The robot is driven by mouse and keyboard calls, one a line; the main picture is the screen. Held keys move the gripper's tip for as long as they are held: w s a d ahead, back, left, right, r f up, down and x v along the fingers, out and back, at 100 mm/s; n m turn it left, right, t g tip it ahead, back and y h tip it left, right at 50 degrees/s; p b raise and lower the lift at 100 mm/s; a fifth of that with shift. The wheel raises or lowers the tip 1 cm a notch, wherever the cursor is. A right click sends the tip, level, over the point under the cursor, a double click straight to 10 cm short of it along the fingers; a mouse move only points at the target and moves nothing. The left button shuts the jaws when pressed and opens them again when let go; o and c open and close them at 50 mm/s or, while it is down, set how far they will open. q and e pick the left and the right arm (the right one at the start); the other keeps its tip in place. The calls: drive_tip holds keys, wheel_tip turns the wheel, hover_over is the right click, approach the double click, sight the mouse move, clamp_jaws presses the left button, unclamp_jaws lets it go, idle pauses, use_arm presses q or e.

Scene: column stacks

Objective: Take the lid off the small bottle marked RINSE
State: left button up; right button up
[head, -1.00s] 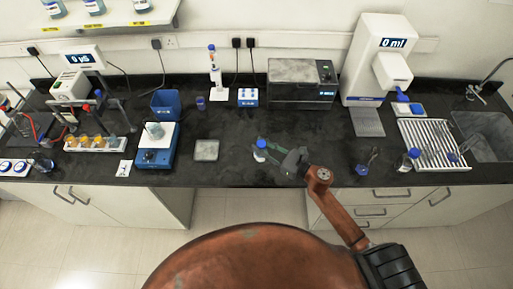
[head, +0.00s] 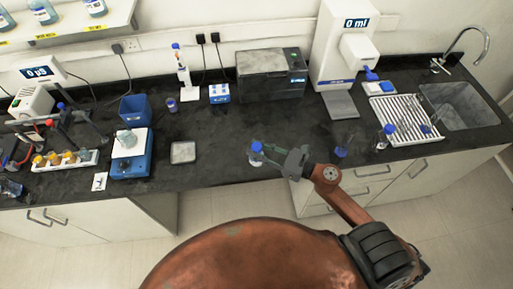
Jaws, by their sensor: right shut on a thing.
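A small clear bottle (head: 255,160) with a blue lid (head: 256,147) is upright over the front middle of the black worktop. Its lid is on. Its marking is too small to read, so I cannot tell whether it is RINSE. My right gripper (head: 261,152) comes in from the right and is shut on this bottle, with the blue lid showing at its fingertips. I cannot tell whether the bottle touches the worktop. Another blue-lidded vessel (head: 341,152) stands to the right of my right gripper. My left gripper is not in view.
A grey square plate (head: 183,152) and a blue stirrer (head: 131,160) carrying a bottle lie to the left. A grey heating box (head: 270,78) and a white dispenser (head: 338,45) stand behind. A white drying rack (head: 405,118) and sink are at right. The worktop's middle is clear.

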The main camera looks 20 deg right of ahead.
sight(256, 166)
clamp_jaws()
idle(0.3)
drive_tip(key=f+m+t+h+b, duration=0.1)
drive_tip(key=f, duration=0.1)
drive_tip(key=a+f+m+t+h+b, duration=0.1)
drive_tip(key=f+h, duration=0.1)
drive_tip(key=f+m+h+b, duration=0.1)
drive_tip(key=f+h, duration=0.1)
drive_tip(key=shift+s+a+m+t, duration=0.25)
drive_tip(key=shift+a+m+t, duration=0.05)
drive_tip(key=shift+t, duration=0.1)
drive_tip(key=m+h, duration=0.1)
drive_tip(key=s+f+m+t+h+b, duration=0.1)
drive_tip(key=h, duration=0.1)
drive_tip(key=s+f+m+h, duration=0.1)
drive_tip(key=shift+d+h+b, duration=0.15)
drive_tip(key=shift+h+b, duration=0.2)
drive_tip(key=shift+h, duration=0.05)
drive_tip(key=shift+s+d+r+m+h, duration=0.1)
drive_tip(key=shift+s+d+m+h, duration=0.2)
drive_tip(key=shift+s+m+h, duration=0.5)
drive_tip(key=shift+w+a, duration=0.1)
drive_tip(key=shift+w, duration=0.15)
